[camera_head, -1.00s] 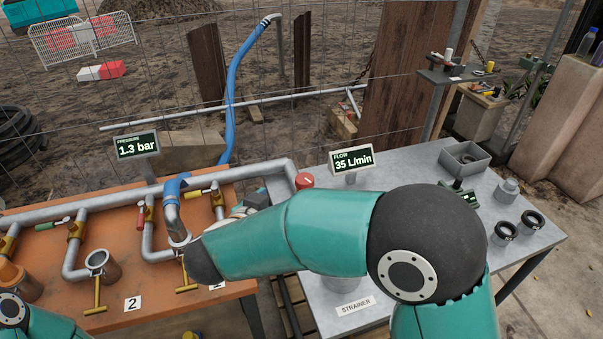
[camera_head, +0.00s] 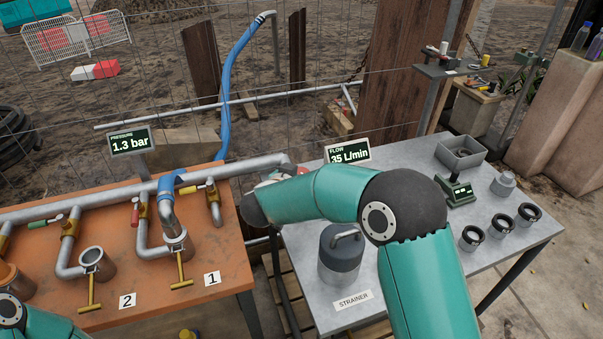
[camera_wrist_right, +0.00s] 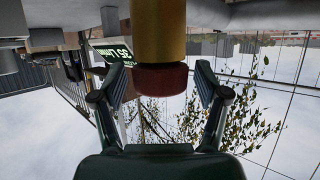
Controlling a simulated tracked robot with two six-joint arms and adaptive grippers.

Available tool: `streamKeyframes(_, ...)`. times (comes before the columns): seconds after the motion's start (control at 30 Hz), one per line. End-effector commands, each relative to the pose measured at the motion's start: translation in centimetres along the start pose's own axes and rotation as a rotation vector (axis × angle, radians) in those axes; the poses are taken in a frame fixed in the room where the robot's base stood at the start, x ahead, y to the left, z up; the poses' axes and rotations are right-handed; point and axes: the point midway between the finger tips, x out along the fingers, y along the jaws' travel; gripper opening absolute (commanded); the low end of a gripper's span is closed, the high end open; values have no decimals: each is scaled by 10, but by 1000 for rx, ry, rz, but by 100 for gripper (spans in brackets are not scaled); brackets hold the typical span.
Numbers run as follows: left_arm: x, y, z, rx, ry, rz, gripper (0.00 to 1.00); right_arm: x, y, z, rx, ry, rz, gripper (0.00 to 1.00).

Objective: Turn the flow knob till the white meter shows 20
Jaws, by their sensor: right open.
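The white-framed flow meter (camera_head: 347,153) stands behind the grey table and reads 35 L/min. The red flow knob (camera_wrist_right: 160,79) shows in the right wrist view, below a brass-coloured body (camera_wrist_right: 158,30). My right gripper (camera_wrist_right: 160,88) is open, with one finger on each side of the knob. Gaps show between the fingers and the knob. In the head view this gripper is mostly hidden by its arm. Only a piece of my left arm shows at the bottom left; its gripper is out of frame.
A pressure meter (camera_head: 129,142) reads 1.3 bar above the orange table (camera_head: 160,270) with pipes and valves. A grey strainer pot (camera_head: 340,255), a small green device (camera_head: 458,190), several black-rimmed fittings and a grey tray (camera_head: 461,150) stand on the grey table (camera_head: 300,270).

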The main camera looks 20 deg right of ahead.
Motion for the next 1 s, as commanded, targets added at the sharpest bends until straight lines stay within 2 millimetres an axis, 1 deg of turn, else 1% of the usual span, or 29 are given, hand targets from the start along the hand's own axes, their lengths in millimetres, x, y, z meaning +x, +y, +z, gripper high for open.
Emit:
streamKeyframes(0.27, 0, 0, 0, 0, 0, 0, 40, 2, -1, 0, 0, 0, -2, 74)
streamKeyframes(0.3, 0, 0, 0, 0, 0, 0, 40, 2, -1, 0, 0, 0, -2, 72)
streamKeyframes(0.37, 0, 0, 0, 0, 0, 0, 40, 2, -1, 0, 0, 0, -2, 62)
streamKeyframes(0.6, 0, 0, 0, 0, 0, 0, 40, 2, -1, 0, 0, 0, -2, 22)
streamKeyframes(0.67, 0, 0, 0, 0, 0, 0, 40, 2, -1, 0, 0, 0, -2, 13)
streamKeyframes(0.87, -4, 1, 0, 0, 0, 0, 40, 1, -2, -1, 4, 0, 8, 13)
streamKeyframes(1.0, -13, 5, 0, 0, 0, 0, 40, 0, -2, -2, 16, -2, 37, 13)
